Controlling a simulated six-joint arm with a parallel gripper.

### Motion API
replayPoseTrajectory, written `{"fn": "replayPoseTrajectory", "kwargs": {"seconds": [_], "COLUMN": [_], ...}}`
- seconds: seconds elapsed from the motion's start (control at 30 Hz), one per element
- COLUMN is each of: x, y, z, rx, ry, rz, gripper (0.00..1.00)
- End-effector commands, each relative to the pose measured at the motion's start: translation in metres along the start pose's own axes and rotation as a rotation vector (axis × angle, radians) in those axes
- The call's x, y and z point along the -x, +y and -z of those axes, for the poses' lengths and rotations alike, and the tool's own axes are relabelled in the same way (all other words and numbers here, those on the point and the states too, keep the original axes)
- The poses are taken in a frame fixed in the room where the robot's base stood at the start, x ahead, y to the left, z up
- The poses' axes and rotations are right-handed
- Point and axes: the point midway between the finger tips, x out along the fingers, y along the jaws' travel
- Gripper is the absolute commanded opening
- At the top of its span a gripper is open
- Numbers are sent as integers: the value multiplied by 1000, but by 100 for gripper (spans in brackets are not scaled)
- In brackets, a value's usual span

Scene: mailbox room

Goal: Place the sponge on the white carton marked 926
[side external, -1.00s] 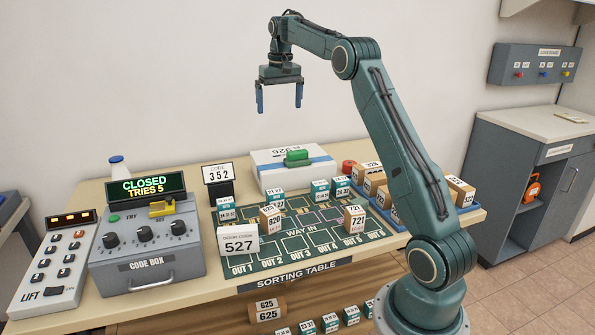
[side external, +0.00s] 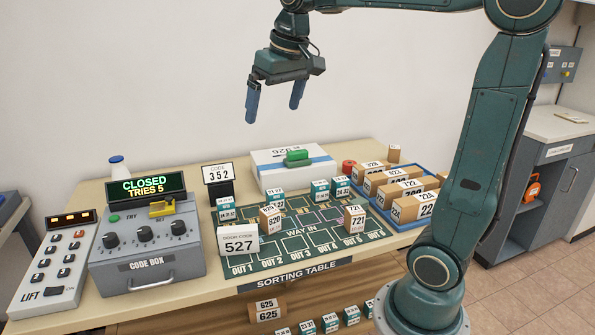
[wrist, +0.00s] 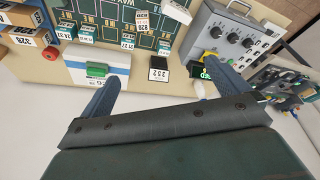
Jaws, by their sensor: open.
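The green sponge (side external: 297,158) lies on top of the white carton (side external: 272,172) marked 926, at the back of the sorting table. In the wrist view the sponge (wrist: 97,70) also rests on the carton (wrist: 112,58), near its edge. My gripper (side external: 272,115) is open and empty, high above the table and apart from the carton and sponge. In the wrist view my gripper's two blue fingers (wrist: 152,82) are spread with nothing between them.
The green sorting mat (side external: 300,232) holds several small boxes. The code box (side external: 146,240) is at left. Air around my gripper is clear.

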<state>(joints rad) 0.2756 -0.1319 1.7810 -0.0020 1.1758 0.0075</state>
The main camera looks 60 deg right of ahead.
Motion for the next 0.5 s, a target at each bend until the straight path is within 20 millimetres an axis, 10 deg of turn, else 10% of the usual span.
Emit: {"fn": "replayPoseTrajectory", "kwargs": {"seconds": [0.5], "x": [-9], "y": [-42], "z": [-143], "rx": [181], "ry": [120], "rz": [70], "gripper": [100]}}
